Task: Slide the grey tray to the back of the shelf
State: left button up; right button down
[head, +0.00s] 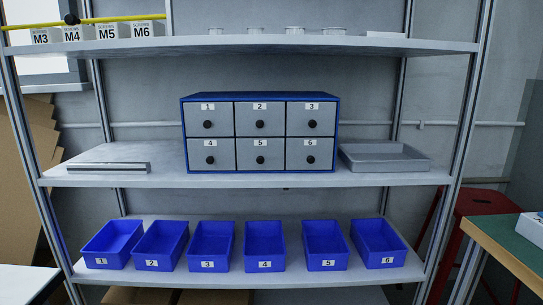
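The grey tray (385,159) is a shallow, empty tray on the right part of the middle shelf (300,181), just right of the blue drawer cabinet (260,96). Its front edge lies a little behind the shelf's front edge, and some bare shelf shows to its right. Neither of my grippers is in view.
The cabinet has grey drawers numbered 1 to 6. A flat metal piece (95,168) lies at the shelf's left. Numbered blue bins (264,246) line the lower shelf. The top shelf (250,43) holds screw boxes (107,31). Metal uprights (465,110) flank the shelves. A green-topped table (505,240) stands right.

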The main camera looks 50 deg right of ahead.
aim_at(359, 157)
jog(key=z, duration=0.45)
jog(key=k+z, duration=0.1)
jog(key=z, duration=0.75)
jog(key=k+l+z, duration=0.1)
jog(key=z, duration=0.75)
jog(key=l, duration=0.05)
